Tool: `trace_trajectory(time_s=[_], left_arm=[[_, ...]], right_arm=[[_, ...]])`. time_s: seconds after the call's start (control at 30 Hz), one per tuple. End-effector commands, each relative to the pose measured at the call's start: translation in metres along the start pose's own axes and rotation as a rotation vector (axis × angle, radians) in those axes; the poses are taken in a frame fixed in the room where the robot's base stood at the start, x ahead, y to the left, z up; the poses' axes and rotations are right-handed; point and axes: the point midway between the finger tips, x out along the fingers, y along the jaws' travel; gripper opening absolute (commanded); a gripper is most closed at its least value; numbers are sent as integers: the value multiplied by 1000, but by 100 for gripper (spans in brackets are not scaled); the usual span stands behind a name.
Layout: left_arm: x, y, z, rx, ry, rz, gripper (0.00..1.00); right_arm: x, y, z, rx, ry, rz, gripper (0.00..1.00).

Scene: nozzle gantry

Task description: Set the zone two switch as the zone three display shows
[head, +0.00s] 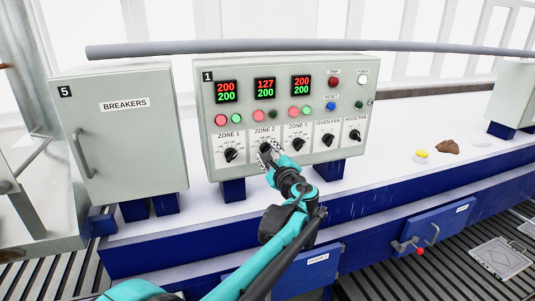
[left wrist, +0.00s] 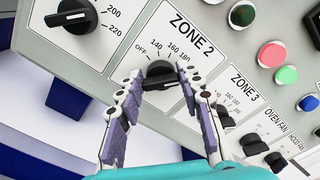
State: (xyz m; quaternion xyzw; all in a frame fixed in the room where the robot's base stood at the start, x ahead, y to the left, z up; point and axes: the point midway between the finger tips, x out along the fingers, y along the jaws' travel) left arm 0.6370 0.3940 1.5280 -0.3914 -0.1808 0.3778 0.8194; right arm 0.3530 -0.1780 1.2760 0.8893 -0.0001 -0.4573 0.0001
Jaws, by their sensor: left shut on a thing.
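The zone two switch (head: 264,148) is a black rotary knob on the grey control box. In the left wrist view its dial (left wrist: 161,70) has OFF and several numbers from 140 up. My left gripper (head: 269,157) is shut on this knob, with one finger on each side of it (left wrist: 160,80). The knob's exact setting is hard to read. The zone three display (head: 301,86) shows red 200 above green 200. The zone two display (head: 265,88) shows red 127 above green 200. My right gripper is not in view.
The zone one knob (head: 231,155) and zone three knob (head: 297,144) flank the held knob closely. Oven fan (head: 328,140) and hood fan knobs are further right. A breaker cabinet (head: 125,145) stands left. A yellow-topped item (head: 421,155) and brown lump (head: 447,147) lie right on the bench.

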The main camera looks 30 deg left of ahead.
Motion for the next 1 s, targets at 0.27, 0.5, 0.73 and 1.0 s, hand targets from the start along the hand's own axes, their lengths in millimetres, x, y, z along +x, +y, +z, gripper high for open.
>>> trace_trajectory(time_s=[0.27, 0.5, 0.73, 1.0], left_arm=[[-1, 1, -1, 87, 2, 1, 7], [-1, 1, -1, 105, 2, 2, 7], [-1, 1, -1, 105, 2, 2, 7], [0, 0, -1, 105, 1, 1, 57]], right_arm=[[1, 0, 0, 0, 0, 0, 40], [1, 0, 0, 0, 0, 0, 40], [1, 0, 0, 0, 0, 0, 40], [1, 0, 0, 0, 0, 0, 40]])
